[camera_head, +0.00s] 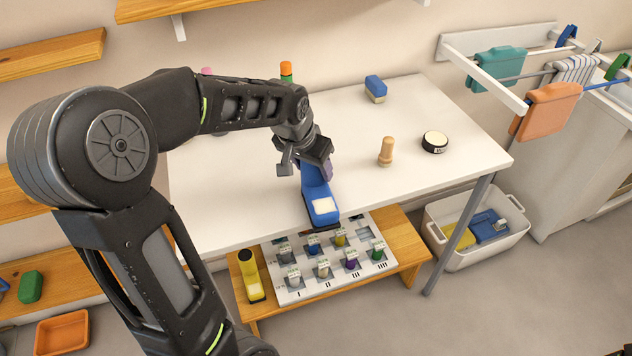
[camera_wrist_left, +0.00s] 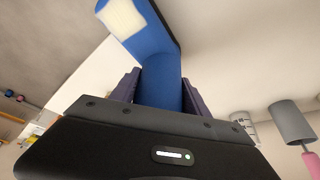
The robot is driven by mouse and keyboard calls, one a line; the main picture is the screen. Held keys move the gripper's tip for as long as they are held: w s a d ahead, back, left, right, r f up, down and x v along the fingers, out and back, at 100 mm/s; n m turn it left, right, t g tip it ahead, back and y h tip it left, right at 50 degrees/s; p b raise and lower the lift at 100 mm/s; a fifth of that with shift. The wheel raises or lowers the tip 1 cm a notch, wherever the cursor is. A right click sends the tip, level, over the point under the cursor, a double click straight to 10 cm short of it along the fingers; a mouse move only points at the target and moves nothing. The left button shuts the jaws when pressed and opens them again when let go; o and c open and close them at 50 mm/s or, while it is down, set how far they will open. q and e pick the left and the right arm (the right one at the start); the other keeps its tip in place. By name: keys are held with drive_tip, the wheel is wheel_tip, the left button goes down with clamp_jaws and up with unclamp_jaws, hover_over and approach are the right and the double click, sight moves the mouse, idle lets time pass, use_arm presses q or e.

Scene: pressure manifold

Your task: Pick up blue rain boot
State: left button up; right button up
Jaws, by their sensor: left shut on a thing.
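The blue rain boot (camera_head: 321,205) has a pale patch on its toe and a dark sole. It is at the front edge of the white table (camera_head: 240,205). My left gripper (camera_head: 318,165) is shut on the boot's upper shaft. In the left wrist view the boot (camera_wrist_left: 155,55) stands up between the two purple-dark fingers of the gripper (camera_wrist_left: 160,90). I cannot tell whether the sole touches the table. A yellow boot (camera_head: 252,280) stands on the low wooden bench below. My right gripper is not in view.
A board of labelled colored pegs (camera_head: 330,265) lies on the wooden bench (camera_head: 403,247). A white bin (camera_head: 470,220) is at the right.

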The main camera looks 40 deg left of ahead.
use_arm(q)
clamp_jaws()
idle(0.3)
wheel_tip(320, 180, up, 10)
drive_tip(key=shift+r+b, duration=0.1)
drive_tip(key=shift+b, duration=0.35)
idle(0.6)
